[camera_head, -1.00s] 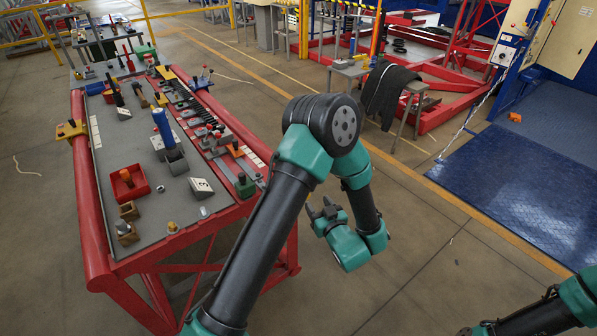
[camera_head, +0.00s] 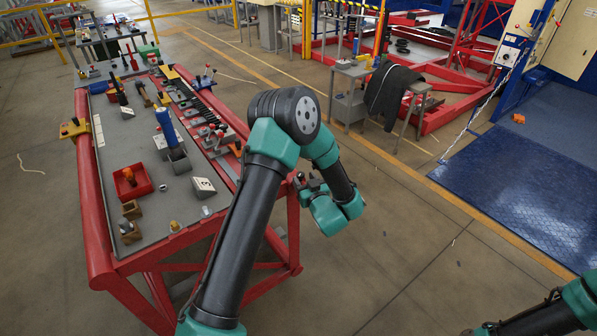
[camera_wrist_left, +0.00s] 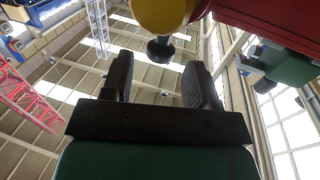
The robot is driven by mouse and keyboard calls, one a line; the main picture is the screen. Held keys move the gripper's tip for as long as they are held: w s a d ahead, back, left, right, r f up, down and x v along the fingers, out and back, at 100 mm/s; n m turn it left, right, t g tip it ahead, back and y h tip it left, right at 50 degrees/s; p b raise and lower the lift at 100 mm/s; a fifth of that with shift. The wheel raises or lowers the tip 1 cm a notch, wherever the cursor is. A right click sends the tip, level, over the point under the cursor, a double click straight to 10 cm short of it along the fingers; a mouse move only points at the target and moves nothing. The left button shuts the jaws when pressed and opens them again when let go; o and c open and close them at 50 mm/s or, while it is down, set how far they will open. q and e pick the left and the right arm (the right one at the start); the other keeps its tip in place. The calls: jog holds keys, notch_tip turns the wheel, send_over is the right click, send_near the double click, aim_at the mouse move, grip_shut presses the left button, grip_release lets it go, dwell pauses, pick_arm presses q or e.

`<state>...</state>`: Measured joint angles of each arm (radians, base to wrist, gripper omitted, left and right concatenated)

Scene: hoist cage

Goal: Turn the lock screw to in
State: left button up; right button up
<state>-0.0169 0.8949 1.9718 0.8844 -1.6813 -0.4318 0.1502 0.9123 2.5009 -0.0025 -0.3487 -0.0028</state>
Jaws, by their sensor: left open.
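My left gripper (camera_head: 308,183) is beside the red table's right side, low and off the table top, with nothing in it. In the left wrist view its two dark fingers (camera_wrist_left: 172,88) stand apart, with an empty gap. Beyond the fingertips, a dark round knob (camera_wrist_left: 160,49) sticks out below a yellow part (camera_wrist_left: 160,14). It may be the lock screw; I cannot tell its turned position. The fingers do not appear to touch it. My left arm hides this part of the table edge in the head view. The right gripper is not seen.
The red table (camera_head: 97,235) carries a red bin (camera_head: 128,182), a blue cylinder (camera_head: 167,127), a numbered block (camera_head: 202,188) and several levers. A dark green part (camera_wrist_left: 285,80) juts below the red edge (camera_wrist_left: 270,18) in the left wrist view. Open floor lies right of the table.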

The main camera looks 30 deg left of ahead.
pick_arm(q)
jog(key=shift+x, duration=2.7)
jog(key=shift+c, duration=0.3)
jog(key=c, duration=0.8)
jog(key=shift+m+t+h, duration=0.5)
jog(key=shift+t, duration=0.1)
jog(key=m+t+h, duration=0.2)
jog(key=h, duration=0.1)
jog(key=shift+w+d+m+t, duration=0.15)
jog(key=shift+m+t, duration=0.15)
jog(key=shift+t, duration=0.1)
jog(key=shift+w+d+m+t+h, duration=0.1)
jog(key=shift+m+t+h, duration=0.4)
jog(key=shift+m+h, duration=0.35)
jog(key=shift+w+d+m+t+h, duration=0.15)
jog(key=shift+m+t+h, duration=0.4)
jog(key=shift+h, duration=0.5)
jog(key=shift+s, duration=0.1)
jog(key=o, duration=0.9)
jog(key=shift+c, duration=0.2)
